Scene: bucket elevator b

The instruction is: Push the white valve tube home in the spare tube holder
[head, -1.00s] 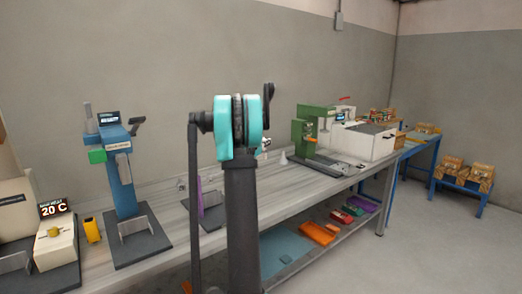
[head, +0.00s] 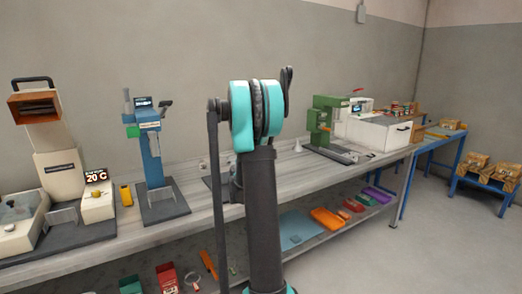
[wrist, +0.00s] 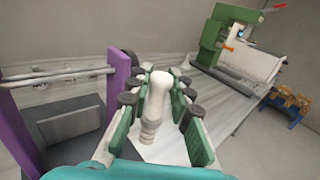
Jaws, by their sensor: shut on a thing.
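The white valve tube (wrist: 155,105) is in the wrist view, with its rounded end up the picture. My gripper (wrist: 158,84) has its green-and-grey fingers on both sides of the tube and is shut on it. A purple stand (wrist: 124,90) with metal rods across it and a dark base is left of the gripper, apart from the tube. I cannot tell whether this stand is the spare tube holder. In the head view my arm hides part of the bench, and the gripper and tube do not show.
The long grey bench (head: 290,172) runs along the wall. A blue machine (head: 150,160) stands on its left part and a green press (head: 324,122) on its right, also in the wrist view (wrist: 214,35). A lower shelf holds trays, including an orange one (head: 328,217).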

